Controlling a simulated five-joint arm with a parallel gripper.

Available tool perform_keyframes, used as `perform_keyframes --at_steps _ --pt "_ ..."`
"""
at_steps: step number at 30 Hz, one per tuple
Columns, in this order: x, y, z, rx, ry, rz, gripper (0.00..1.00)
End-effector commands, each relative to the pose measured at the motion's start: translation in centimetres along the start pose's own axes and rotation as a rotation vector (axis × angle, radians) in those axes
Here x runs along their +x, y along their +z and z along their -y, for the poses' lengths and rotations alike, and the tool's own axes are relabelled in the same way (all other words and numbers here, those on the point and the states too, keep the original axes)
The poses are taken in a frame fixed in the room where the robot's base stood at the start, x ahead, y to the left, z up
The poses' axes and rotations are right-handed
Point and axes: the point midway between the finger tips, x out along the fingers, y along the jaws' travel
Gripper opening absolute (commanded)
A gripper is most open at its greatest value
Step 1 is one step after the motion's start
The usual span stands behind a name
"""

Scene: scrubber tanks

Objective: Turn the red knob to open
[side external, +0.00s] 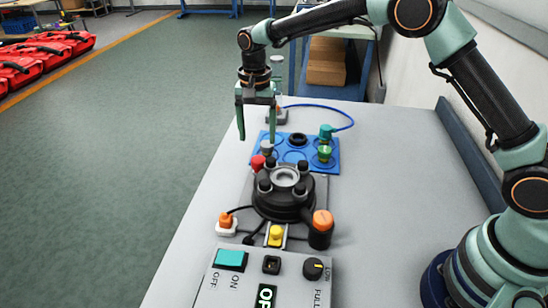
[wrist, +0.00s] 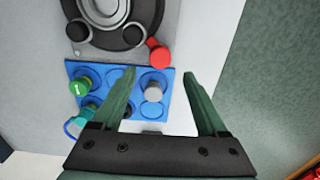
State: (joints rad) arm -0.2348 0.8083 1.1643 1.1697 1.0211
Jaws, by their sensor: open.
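The red knob (side external: 258,162) sits at the far left edge of the round black unit (side external: 285,205), close to the blue tray. In the wrist view the red knob (wrist: 158,55) shows just beyond the fingertips, near the black unit's corner. My gripper (side external: 256,140) points down with its two green fingers spread apart and nothing between them. It is above the left part of the blue tray, apart from the red knob. In the wrist view my gripper (wrist: 159,73) is open, and a grey-topped peg (wrist: 153,90) shows between the fingers, below them on the tray.
The blue tray (side external: 291,157) holds green (side external: 325,153) and teal (side external: 326,131) pieces. A control panel (side external: 232,288) is in front. The bench is clear to the right.

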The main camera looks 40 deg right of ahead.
Motion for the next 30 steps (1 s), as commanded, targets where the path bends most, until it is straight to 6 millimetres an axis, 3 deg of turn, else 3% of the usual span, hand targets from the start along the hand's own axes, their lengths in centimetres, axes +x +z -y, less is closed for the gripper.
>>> perform_keyframes --at_steps 6,12,24,26,30 --pt "4.2 0.0 -0.1 0.0 0.003 0.002 0.76" --pt "6.5 0.0 0.0 -0.001 0.001 0.0 0.76" --pt "7.2 0.0 0.0 -0.001 -0.001 0.0 0.76" --pt "7.2 0.0 0.0 -0.001 -0.001 0.0 0.57" --pt "7.1 0.0 0.0 -0.001 -0.001 0.0 0.03"
